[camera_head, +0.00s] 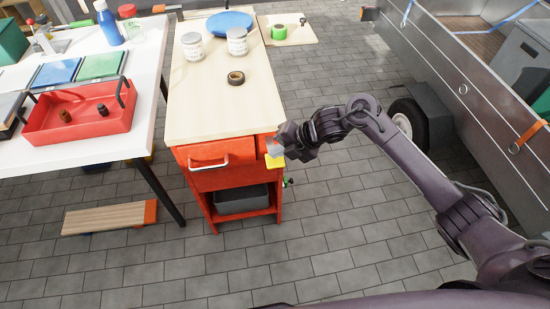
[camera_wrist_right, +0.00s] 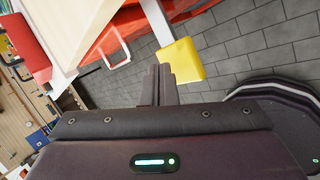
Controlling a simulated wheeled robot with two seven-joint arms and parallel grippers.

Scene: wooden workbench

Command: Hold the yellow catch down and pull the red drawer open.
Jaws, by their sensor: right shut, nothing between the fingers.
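The red drawer (camera_head: 205,155) is at the front of the wooden-topped red cart and looks closed. Its pale bar handle (camera_head: 209,164) also shows in the right wrist view (camera_wrist_right: 128,52). The yellow catch (camera_head: 276,162) sticks out at the cart's front right corner; in the right wrist view it is a yellow block (camera_wrist_right: 183,58). My right gripper (camera_head: 273,148) is shut and empty, its fingertips (camera_wrist_right: 160,72) right at the catch. I cannot tell whether they touch it. My left gripper is not in view.
The cart top (camera_head: 215,110) holds two jars, a tape roll (camera_head: 236,78) and a blue disc. A white table (camera_head: 100,150) with a red tray stands close on the left. A trailer (camera_head: 490,90) stands on the right. The paved floor before the cart is clear.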

